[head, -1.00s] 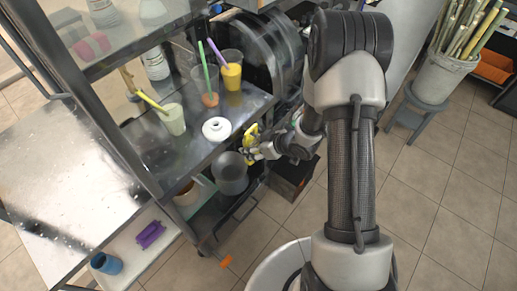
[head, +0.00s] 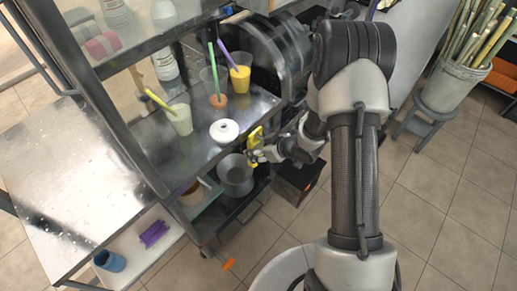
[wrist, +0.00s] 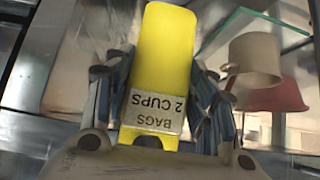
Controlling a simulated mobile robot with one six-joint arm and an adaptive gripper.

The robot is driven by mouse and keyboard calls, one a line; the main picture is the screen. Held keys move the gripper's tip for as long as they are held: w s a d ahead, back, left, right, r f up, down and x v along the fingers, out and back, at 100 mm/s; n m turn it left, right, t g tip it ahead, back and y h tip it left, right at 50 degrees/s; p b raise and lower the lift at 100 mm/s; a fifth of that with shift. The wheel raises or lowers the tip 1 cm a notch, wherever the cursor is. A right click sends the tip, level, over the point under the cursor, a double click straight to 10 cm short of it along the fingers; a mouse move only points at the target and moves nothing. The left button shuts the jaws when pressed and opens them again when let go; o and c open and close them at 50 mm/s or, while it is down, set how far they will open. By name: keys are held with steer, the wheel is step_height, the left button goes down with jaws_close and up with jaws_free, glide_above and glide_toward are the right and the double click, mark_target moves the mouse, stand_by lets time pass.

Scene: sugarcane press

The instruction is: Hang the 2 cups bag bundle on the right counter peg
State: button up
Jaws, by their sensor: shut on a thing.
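The 2 cups bag bundle (head: 255,136) is a yellow piece beside the counter edge in the head view. In the wrist view the bundle (wrist: 163,60) stands between the fingers, its "BAGS 2 CUPS" label upside down. My gripper (head: 258,155) is shut on the bundle; its fingers flank the label in the wrist view (wrist: 155,112). The bundle is just right of the counter's (head: 190,155) right edge, apart from the white round piece (head: 224,131). I cannot make out the right counter peg for sure.
Cups with straws, one holding orange drink (head: 240,78) and one pale drink (head: 180,118), stand on the counter. A grey pot (head: 235,175) is below the gripper. A dark box (head: 297,180) stands on the floor. The tiled floor at right is open, with a cane bucket (head: 448,85) behind.

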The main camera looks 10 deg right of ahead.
steer(key=o, duration=1.3)
steer(key=v, duration=1.2)
steer(key=s+d+r+m+h, duration=0.2)
steer(key=d+r+h, duration=0.15)
steer(key=r, duration=0.55)
steer(key=s+d+r+m+h, duration=0.2)
steer(key=d+r+h, duration=0.15)
steer(key=r, duration=0.55)
steer(key=s+a+r+m+g, duration=0.1)
steer(key=s+a, duration=0.2)
steer(key=s, duration=0.3)
steer(key=s+a+r+m+y, duration=0.1)
steer(key=s+a+r, duration=0.1)
steer(key=s+a, duration=0.2)
steer(key=s+a+r+m+g, duration=0.1)
steer(key=s+a+r, duration=0.1)
steer(key=s, duration=0.7)
steer(key=shift+a+r+g+y, duration=0.15)
steer(key=shift+a+g+y, duration=0.2)
steer(key=shift+a, duration=0.35)
